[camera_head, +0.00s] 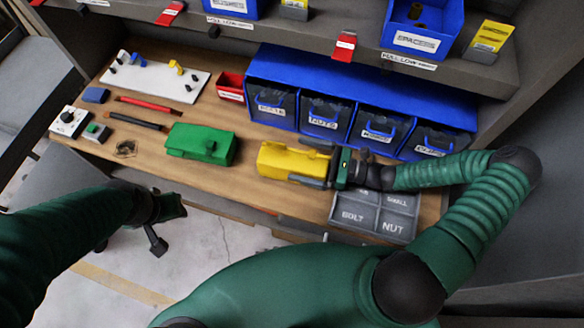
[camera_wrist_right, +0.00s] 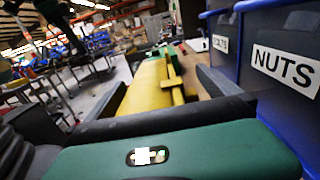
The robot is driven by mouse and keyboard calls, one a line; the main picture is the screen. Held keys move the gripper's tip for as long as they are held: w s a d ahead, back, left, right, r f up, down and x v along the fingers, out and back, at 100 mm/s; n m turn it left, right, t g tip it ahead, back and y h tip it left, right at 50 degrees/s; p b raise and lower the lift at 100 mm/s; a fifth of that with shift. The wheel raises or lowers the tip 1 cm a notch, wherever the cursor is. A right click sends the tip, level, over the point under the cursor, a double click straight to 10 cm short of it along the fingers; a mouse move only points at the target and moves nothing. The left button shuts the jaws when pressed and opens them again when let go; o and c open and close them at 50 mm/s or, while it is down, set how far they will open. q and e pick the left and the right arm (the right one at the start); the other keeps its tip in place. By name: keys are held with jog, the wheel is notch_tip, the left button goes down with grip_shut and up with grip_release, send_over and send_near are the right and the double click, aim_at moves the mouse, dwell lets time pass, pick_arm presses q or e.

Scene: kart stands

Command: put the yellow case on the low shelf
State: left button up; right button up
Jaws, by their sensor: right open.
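The yellow case (camera_head: 290,160) lies on the wooden bench, right of a green case (camera_head: 200,145). My right gripper (camera_head: 311,166) is at the case's right end, its open fingers on either side of that end. In the right wrist view the yellow case (camera_wrist_right: 148,82) runs away from me between the two dark fingers, with visible room beside the right one. Contact cannot be told. My left gripper (camera_head: 165,218) hangs in front of the bench, apart from the cases; its opening is unclear. A grey shelf (camera_head: 300,38) runs above the bench; no shelf below is clearly visible.
Blue drawers (camera_head: 330,85) stand close behind the yellow case. Bare wood remains between the cases.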

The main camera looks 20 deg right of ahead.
jog(key=shift+w, duration=0.15)
jog(key=shift+a, duration=0.15)
jog(key=c, duration=1.9)
